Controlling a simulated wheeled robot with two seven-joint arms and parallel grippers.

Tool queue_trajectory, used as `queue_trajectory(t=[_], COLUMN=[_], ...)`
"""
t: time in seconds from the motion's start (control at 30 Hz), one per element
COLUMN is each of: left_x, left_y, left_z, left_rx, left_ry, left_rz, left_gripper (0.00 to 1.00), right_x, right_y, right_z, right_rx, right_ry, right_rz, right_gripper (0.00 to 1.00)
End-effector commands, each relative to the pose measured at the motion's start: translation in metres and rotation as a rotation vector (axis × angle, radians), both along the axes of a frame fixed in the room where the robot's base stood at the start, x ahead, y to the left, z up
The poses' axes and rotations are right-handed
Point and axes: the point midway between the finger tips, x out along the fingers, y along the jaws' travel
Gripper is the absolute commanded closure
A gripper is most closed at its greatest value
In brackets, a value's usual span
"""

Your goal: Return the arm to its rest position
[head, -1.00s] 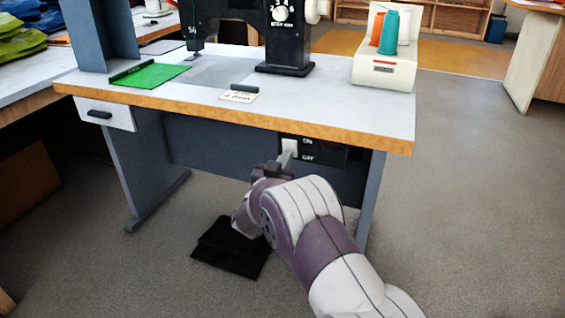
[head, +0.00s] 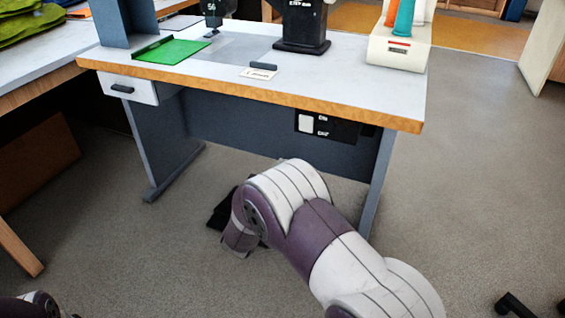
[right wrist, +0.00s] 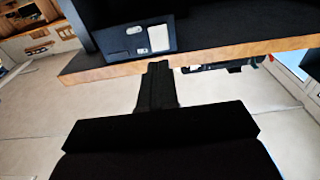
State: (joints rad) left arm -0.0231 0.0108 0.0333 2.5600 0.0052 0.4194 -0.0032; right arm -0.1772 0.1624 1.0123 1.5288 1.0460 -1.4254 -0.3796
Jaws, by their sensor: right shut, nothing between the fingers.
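My right arm reaches in from the lower right of the head view, bent below the sewing table (head: 250,82). Its gripper is hidden behind the wrist there. In the right wrist view my right gripper (right wrist: 157,75) shows as dark fingers, shut and empty. It is apart from the switch panel (head: 327,127) under the table's front edge, and the panel also shows in the right wrist view (right wrist: 125,42). A piece of my left arm shows at the lower left corner of the head view, but its gripper does not.
A black foot pedal (head: 222,212) lies on the floor, partly behind my right arm. The table's leg (head: 377,185) stands close to the right of the arm. A side table (head: 40,70) is at the left. Open floor (head: 470,190) lies at the right.

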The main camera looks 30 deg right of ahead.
Motion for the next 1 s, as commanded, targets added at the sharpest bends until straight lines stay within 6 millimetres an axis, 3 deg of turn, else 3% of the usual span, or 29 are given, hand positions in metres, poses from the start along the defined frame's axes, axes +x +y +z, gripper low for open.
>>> queue_trajectory(t=[0.37, 0.47, 0.57, 0.67, 0.77, 0.9, 1.0], left_x=[0.000, 0.000, 0.000, 0.000, 0.000, 0.000, 0.000], left_y=[0.000, 0.000, 0.000, 0.000, 0.000, 0.000, 0.000], left_z=[0.000, 0.000, 0.000, 0.002, 0.004, 0.007, 0.009], left_rx=[0.000, 0.000, 0.000, 0.000, 0.000, 0.000, 0.000], left_ry=[0.000, 0.000, 0.000, 0.000, 0.000, 0.000, 0.000], left_rz=[0.000, 0.000, 0.000, 0.000, 0.000, 0.000, 0.000], left_gripper=[0.57, 0.57, 0.57, 0.57, 0.57, 0.57, 0.57], right_x=[0.001, 0.012, 0.016, -0.018, -0.084, -0.177, -0.229], right_y=[0.000, 0.012, 0.056, 0.108, 0.134, 0.131, 0.113], right_z=[-0.002, -0.030, -0.084, -0.116, -0.124, -0.109, -0.085], right_rx=[0.012, 0.122, 0.326, 0.535, 0.657, 0.707, 0.675], right_ry=[-0.002, 0.069, 0.309, 0.638, 0.963, 1.325, 1.496], right_rz=[0.005, 0.091, 0.323, 0.547, 0.667, 0.704, 0.695], right_gripper=[1.00, 1.00, 1.00, 1.00, 1.00, 1.00, 1.00])
